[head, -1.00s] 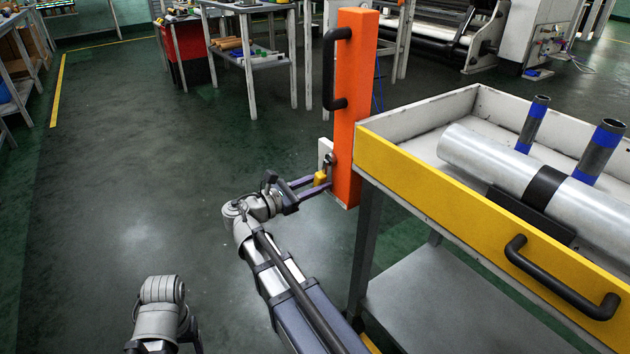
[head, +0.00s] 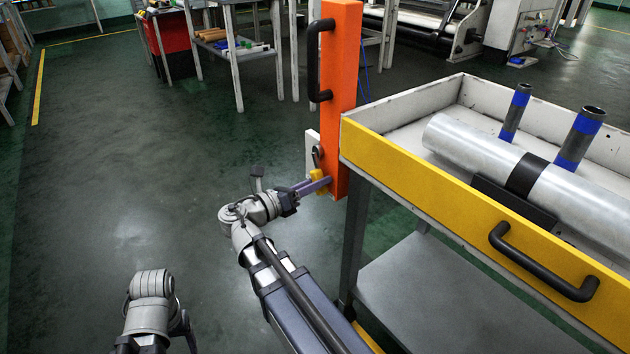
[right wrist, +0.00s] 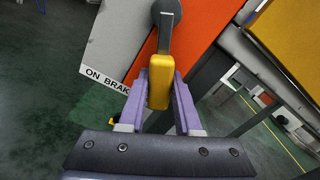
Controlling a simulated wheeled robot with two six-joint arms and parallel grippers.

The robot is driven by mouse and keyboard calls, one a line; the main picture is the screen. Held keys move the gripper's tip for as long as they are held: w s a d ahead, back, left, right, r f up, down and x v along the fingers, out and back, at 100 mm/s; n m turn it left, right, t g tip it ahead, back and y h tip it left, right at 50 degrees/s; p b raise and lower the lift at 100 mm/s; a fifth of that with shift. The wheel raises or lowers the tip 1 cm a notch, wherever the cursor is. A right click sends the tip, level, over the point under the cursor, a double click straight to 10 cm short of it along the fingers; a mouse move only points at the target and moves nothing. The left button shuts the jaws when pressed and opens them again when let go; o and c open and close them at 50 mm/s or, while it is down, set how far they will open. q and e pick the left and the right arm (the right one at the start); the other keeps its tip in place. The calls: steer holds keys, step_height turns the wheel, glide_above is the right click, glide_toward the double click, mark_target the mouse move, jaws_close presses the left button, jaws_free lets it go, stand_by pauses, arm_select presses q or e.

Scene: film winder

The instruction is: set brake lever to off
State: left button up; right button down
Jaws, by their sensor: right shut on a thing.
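The brake lever has a grey arm (right wrist: 165,38) on a round pivot and a yellow handle (right wrist: 160,82); in the right wrist view the handle hangs below the pivot. In the head view the yellow handle (head: 317,176) is low on the orange post (head: 341,80). My right gripper (head: 322,184) is shut on the handle, with its purple fingers (right wrist: 160,98) on both sides of it. A white plate (right wrist: 112,42) beside the lever reads "ON BRAK", the rest being hidden. My left arm shows at the bottom left of the head view, but its gripper does not.
A yellow-fronted tray cart (head: 440,195) with a black handle stands close on the right, holding a silver roll (head: 465,148). A black handle (head: 313,60) is on the upper post. Open floor lies to the left, with work tables (head: 240,48) behind.

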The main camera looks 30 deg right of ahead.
steer(key=shift+s, duration=0.1)
stand_by(0.4)
steer(key=c, duration=0.6)
jaws_free()
steer(key=a, duration=0.7)
steer(key=shift+s+a, duration=0.3)
steer(key=shift+a, duration=0.1)
